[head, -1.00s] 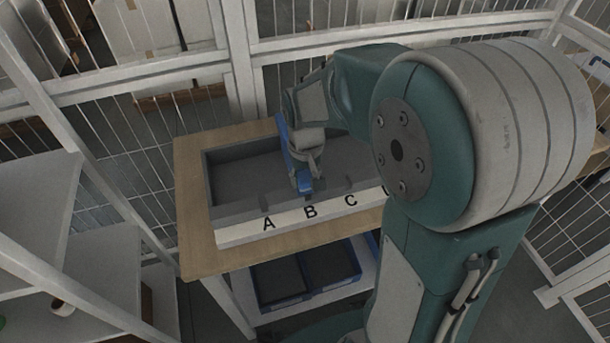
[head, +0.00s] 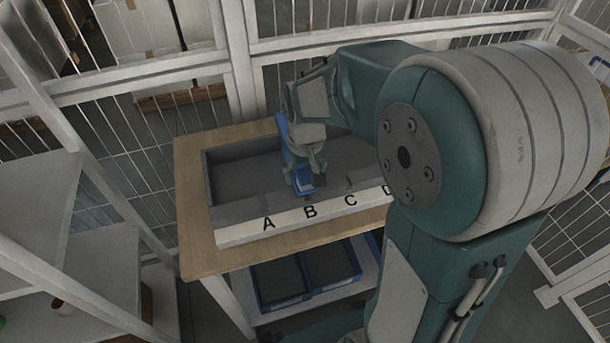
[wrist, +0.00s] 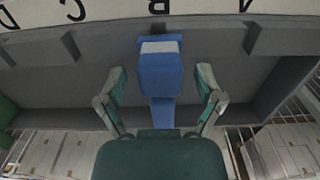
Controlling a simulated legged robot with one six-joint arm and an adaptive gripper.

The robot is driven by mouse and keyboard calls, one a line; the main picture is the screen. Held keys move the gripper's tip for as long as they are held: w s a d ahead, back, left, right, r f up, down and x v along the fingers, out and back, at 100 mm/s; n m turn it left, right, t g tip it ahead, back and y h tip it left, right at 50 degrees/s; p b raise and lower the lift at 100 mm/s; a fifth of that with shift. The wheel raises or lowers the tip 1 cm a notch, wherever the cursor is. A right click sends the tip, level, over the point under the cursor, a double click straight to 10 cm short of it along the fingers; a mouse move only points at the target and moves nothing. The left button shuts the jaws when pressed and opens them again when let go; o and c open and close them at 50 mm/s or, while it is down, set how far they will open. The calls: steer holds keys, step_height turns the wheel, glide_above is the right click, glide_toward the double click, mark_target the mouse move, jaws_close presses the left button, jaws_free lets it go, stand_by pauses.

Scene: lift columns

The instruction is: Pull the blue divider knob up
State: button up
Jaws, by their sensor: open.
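The blue divider (head: 284,132) stands in the grey tray (head: 208,184), behind the letter B. Its blue knob (head: 304,185) is at the front end, partly hidden by my gripper (head: 306,176) in the head view. In the wrist view, which is upside down, the knob (wrist: 160,75) has a pale stripe and sits between the two fingers. My gripper (wrist: 161,78) is open, with a visible gap between each finger and the knob.
The tray's white front strip (head: 240,230) carries black letters. The tray sits on a wooden table (head: 195,245). Blue bins (head: 281,283) are on the shelf below. White fence posts and wire mesh (head: 140,160) stand close behind and to the left.

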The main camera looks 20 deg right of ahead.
mark_target(306, 173)
stand_by(0.3)
steer(key=shift+r, duration=4.55)
steer(key=s+r+t, duration=0.3)
steer(key=s+t, duration=0.2)
steer(key=s, duration=1)
steer(key=shift+d+r+t, duration=0.2)
steer(key=shift+t, duration=0.1)
